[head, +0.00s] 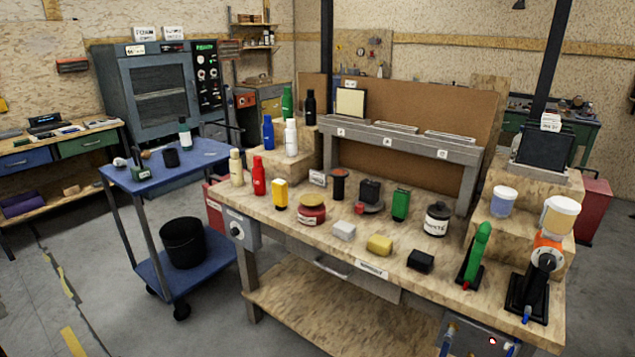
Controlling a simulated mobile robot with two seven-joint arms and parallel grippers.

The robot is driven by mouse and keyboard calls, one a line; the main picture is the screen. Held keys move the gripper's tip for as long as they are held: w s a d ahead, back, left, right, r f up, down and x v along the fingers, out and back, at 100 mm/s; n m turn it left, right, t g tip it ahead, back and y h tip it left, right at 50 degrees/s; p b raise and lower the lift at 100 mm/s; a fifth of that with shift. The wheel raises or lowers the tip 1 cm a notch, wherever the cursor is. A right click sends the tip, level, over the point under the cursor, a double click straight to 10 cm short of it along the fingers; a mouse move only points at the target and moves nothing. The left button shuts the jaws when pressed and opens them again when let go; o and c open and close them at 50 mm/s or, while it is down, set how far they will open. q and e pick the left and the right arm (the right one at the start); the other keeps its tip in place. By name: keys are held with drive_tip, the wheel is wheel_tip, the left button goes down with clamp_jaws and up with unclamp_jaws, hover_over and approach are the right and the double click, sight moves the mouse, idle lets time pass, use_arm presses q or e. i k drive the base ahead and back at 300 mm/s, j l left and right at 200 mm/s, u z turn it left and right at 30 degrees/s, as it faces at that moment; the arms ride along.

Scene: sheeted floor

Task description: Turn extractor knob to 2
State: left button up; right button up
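A grey control box (241,228) with a dark round knob (237,231) is fixed at the left end of the workbench (330,248). It may be the extractor control; its marks are too small to read, so I cannot tell the knob's setting. A black dial with a pale marked face (546,260) shows on an orange and black device at the right end of the bench. I cannot tell its function. Neither of my grippers is in view.
Bottles, jars and small blocks crowd the bench top. A blue two-shelf trolley (205,152) with a black bucket (182,243) stands close to the bench's left end. A grey oven-like cabinet (150,85) stands behind it. Floor (110,290) is open at the front left.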

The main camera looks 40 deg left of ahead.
sight(234, 232)
drive_tip(key=u, duration=1.4)
